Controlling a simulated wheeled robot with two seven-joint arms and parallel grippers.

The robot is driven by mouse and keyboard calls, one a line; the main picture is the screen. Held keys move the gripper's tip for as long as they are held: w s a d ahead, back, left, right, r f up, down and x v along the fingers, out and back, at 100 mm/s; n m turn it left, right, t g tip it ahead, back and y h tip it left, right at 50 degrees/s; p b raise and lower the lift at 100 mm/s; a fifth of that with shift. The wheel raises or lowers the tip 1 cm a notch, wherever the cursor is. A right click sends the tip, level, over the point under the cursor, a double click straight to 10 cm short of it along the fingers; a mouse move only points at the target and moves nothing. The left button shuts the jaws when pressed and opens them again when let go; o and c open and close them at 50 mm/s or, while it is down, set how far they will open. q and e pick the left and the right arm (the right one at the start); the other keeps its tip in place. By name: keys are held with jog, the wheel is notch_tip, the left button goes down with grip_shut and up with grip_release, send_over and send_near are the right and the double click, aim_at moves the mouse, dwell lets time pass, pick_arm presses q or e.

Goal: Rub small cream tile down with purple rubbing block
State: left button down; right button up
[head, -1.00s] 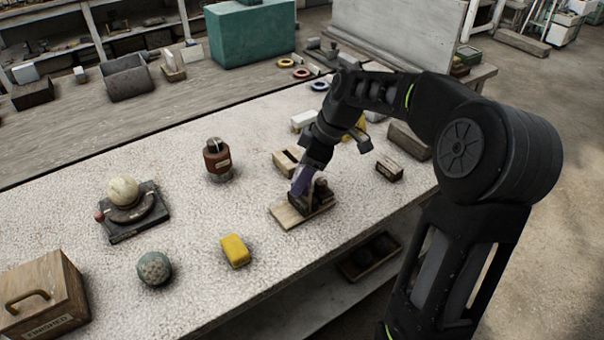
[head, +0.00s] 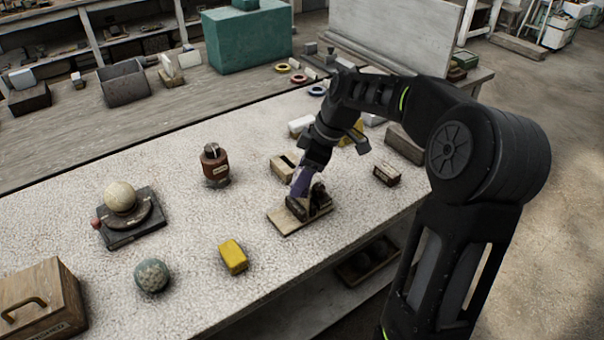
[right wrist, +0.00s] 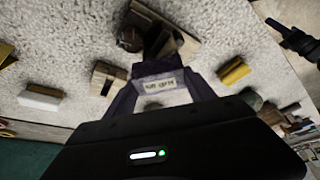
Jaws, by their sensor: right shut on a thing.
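My right gripper (right wrist: 160,98) is shut on a purple-grey block (right wrist: 158,82) with a pale lettered label. In the head view my right gripper (head: 303,178) points down at a wooden board (head: 284,222) on the speckled table. A dark holder (head: 318,199) stands on that board, close by the fingers. The wrist view also shows the board (right wrist: 187,46) just beyond the held block. I cannot make out the small cream tile; the fingers and holder may hide it. Whether the block touches anything there is unclear.
A slotted wooden block (head: 283,168) and a small brown box (head: 386,174) stand near the gripper. A yellow block (head: 233,257), a speckled ball (head: 152,275), a brown canister (head: 215,165) and a cream sphere on a stand (head: 120,197) lie leftward. The table between them is clear.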

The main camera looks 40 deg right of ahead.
jog(key=shift+s+a, duration=0.35)
jog(key=shift+a, duration=0.1)
jog(key=shift+s+a+f+b, duration=0.1)
jog(key=shift+s+a+b, duration=0.4)
jog(key=shift+a+b, duration=0.1)
jog(key=shift+s+a, duration=0.2)
jog(key=shift+s, duration=0.05)
jog(key=shift+w+d, duration=0.25)
jog(key=shift+d, duration=0.1)
jog(key=shift+w+d, duration=0.45)
